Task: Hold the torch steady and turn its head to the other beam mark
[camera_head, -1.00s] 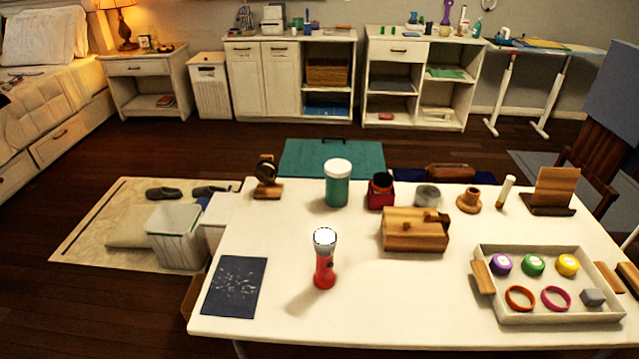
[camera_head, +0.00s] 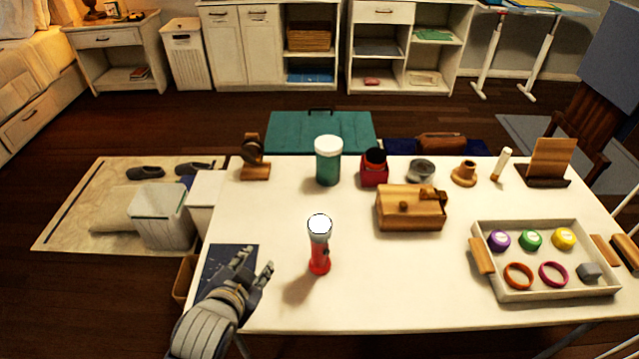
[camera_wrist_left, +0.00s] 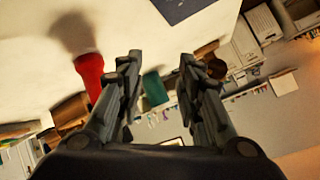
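The torch (camera_head: 319,246) stands upright on the white table, with a red body and a pale silver head on top. My left gripper (camera_head: 256,268) is open and empty, over the dark blue mat at the table's front left. It is left of the torch and apart from it. In the left wrist view the red torch body (camera_wrist_left: 90,72) shows left of the open fingers (camera_wrist_left: 158,68), not between them. The beam marks are too small to make out. My right gripper is not in view.
A wooden box (camera_head: 411,212) stands right of the torch. A teal jar (camera_head: 328,168) is behind it. A tray (camera_head: 545,290) with coloured lids and rings lies at the right. The dark blue mat (camera_head: 222,258) lies at the front left. The table around the torch is clear.

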